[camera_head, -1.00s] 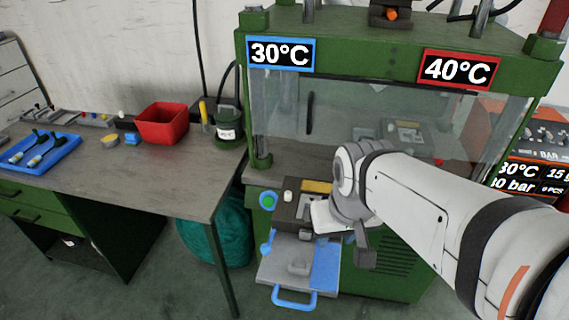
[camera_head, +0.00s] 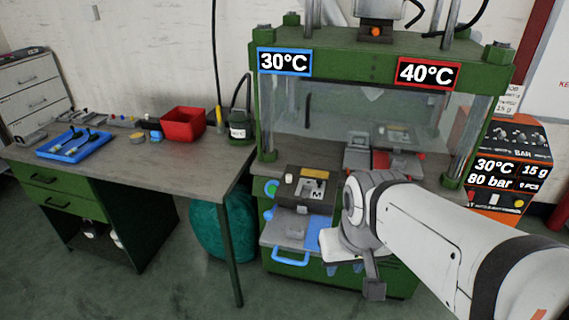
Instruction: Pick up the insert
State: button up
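I cannot single out the insert for certain. A small grey part (camera_head: 295,234) lies on the pulled-out tray (camera_head: 272,232) with the blue handle, at the front of the green press. Behind it is a dark block (camera_head: 296,180) with a yellow patch and a light plate marked "M" (camera_head: 314,191). My gripper (camera_head: 358,272) hangs at the end of the white arm, in front of the press and right of the tray, apart from the grey part. Its fingers are too small and too covered by the wrist to show their opening or anything held.
The green press (camera_head: 365,68) has a clear guard and 30°C and 40°C signs. On the bench at left (camera_head: 150,170) are a blue tray (camera_head: 70,155), a red bin (camera_head: 183,138) and a dark green canister (camera_head: 240,128). A teal bag (camera_head: 215,225) stands under the bench.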

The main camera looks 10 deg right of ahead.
aim_at(314, 190)
jog(key=z, duration=0.15)
jog(key=i, duration=0.9)
jog(key=u, duration=0.05)
